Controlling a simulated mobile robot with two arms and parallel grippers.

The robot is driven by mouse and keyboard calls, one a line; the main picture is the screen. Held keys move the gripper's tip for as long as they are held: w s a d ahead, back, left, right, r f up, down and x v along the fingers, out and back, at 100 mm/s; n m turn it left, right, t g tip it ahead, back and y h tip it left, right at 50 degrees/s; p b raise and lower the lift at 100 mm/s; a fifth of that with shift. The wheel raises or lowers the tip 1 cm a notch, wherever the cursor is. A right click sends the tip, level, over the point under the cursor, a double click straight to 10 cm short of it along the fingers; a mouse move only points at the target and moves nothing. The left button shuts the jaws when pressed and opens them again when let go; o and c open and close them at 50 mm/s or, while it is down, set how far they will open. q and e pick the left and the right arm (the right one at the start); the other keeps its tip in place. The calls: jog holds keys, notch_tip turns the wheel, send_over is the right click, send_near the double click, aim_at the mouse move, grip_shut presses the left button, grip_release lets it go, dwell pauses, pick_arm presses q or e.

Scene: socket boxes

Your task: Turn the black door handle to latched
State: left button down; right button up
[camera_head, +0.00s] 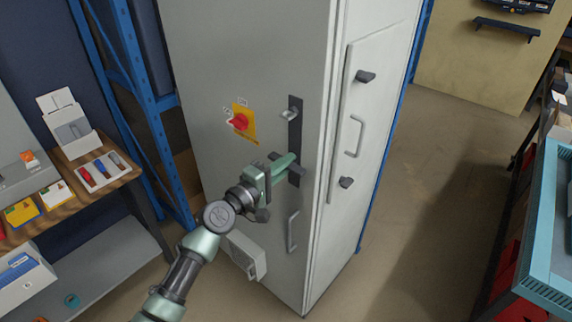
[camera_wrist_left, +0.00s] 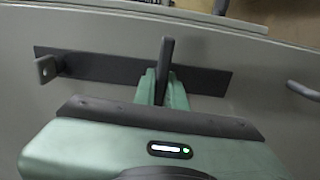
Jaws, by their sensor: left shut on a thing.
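The black door handle (camera_wrist_left: 166,60) is a bar that stands crosswise to its dark backing plate (camera_wrist_left: 100,68) in the left wrist view. In the head view the plate (camera_head: 295,135) runs upright on the grey cabinet's (camera_head: 250,50) front, and part of the handle (camera_head: 297,178) shows beside the fingers. My left gripper (camera_head: 288,165) is shut on the handle, with its green fingers around the bar in the wrist view (camera_wrist_left: 163,92). The gripper body hides the handle's other end. My right gripper is not in view.
A grey lug (camera_head: 289,114) sticks out higher on the plate. A red rotary switch (camera_head: 239,122) is to its left, and a pull handle (camera_head: 292,231) is below. A wooden bench (camera_head: 60,190) and blue rack (camera_head: 150,110) stand left. Open floor (camera_head: 420,200) lies right.

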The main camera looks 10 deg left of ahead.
pick_arm(q)
jog(key=m+b, duration=0.2)
jog(key=m, duration=0.1)
jog(key=shift+f, duration=0.2)
jog(key=m+b, duration=0.3)
jog(key=m, duration=0.2)
jog(key=shift+m, duration=0.3)
jog(key=m+b, duration=0.1)
jog(key=m, duration=0.3)
jog(key=shift+r+m, duration=0.1)
jog(key=shift+m, duration=0.2)
jog(key=m, duration=0.4)
jog(key=shift+m, duration=0.3)
jog(key=c, duration=1.5)
grip_release()
jog(key=shift+o, duration=0.2)
